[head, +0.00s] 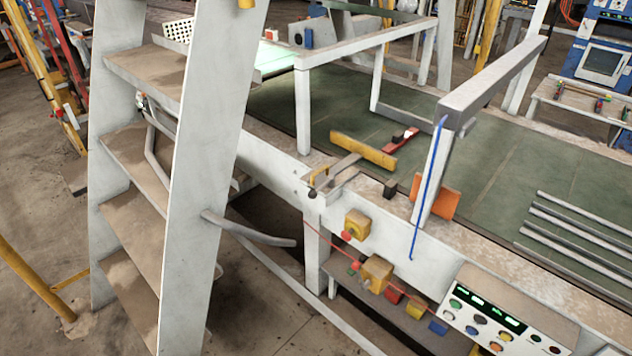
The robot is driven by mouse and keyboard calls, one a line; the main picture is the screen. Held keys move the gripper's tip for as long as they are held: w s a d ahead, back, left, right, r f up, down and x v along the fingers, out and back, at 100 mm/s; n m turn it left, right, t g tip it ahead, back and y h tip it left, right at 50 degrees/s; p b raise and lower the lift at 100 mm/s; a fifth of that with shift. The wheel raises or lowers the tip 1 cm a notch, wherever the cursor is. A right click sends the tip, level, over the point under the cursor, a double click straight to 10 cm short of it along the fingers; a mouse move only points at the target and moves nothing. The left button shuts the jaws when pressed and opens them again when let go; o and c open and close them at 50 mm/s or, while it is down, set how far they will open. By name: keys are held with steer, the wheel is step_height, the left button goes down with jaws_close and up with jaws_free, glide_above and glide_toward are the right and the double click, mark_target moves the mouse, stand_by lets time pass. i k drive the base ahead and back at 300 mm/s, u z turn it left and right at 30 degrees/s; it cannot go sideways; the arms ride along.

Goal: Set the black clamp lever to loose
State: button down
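My gripper is not in view. On the near edge of the green-topped machine table (352,108), a small black knob-like part (312,193) sits under a thin yellow curved handle (319,176), beside a grey bar. This may be the clamp lever, but it is too small to tell its setting. A small black block (390,188) sits farther right on the same edge. A red bar with a black part (401,138) lies on the green top, by a yellow bar (363,150).
A white step ladder (208,170) stands at left, close in front of the machine. White frames (490,85) rise over the table. A control panel (490,318) and yellow switch boxes (376,272) are on the near side. Grey rods (575,240) lie at right. Some floor is clear at lower left.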

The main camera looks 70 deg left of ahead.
mark_target(312, 194)
steer(key=u, duration=0.05)
steer(key=k, duration=1.2)
steer(key=u, duration=1.5)
steer(key=i, duration=0.8)
steer(key=z, duration=0.05)
